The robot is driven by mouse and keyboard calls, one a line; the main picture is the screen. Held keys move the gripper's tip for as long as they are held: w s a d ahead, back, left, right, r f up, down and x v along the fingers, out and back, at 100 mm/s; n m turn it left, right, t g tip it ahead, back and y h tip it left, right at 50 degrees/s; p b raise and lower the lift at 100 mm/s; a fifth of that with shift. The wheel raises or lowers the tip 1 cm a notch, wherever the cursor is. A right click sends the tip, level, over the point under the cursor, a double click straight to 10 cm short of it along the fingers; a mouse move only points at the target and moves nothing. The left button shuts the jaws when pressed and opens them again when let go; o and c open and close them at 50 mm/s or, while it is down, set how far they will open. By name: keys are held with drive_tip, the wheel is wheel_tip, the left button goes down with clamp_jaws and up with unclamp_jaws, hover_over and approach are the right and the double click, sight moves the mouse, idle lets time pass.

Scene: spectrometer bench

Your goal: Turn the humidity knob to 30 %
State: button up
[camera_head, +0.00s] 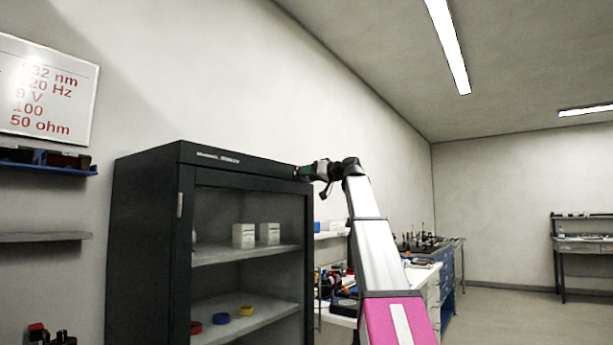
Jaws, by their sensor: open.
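A dark cabinet (145,235) with a glass front stands left of centre. A pale label strip (217,157) runs along its top front band. My gripper (303,174) is at the upper right front corner of the cabinet, at the height of the top band. It is open, but its fingertips are small and dark here, and I cannot tell whether they touch anything. The humidity knob cannot be made out; the right end of the band is behind or beside my gripper.
White boxes (243,236) and coloured rings (220,318) sit on the cabinet shelves. A whiteboard (45,90) and wall shelves (45,237) are at left. A cluttered bench (425,275) stands behind my arm. Open floor (510,312) lies at right.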

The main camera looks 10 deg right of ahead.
drive_tip(key=v, duration=0.8)
drive_tip(key=shift+s+d, duration=0.25)
drive_tip(key=shift+s, duration=0.05)
drive_tip(key=shift+f, duration=0.1)
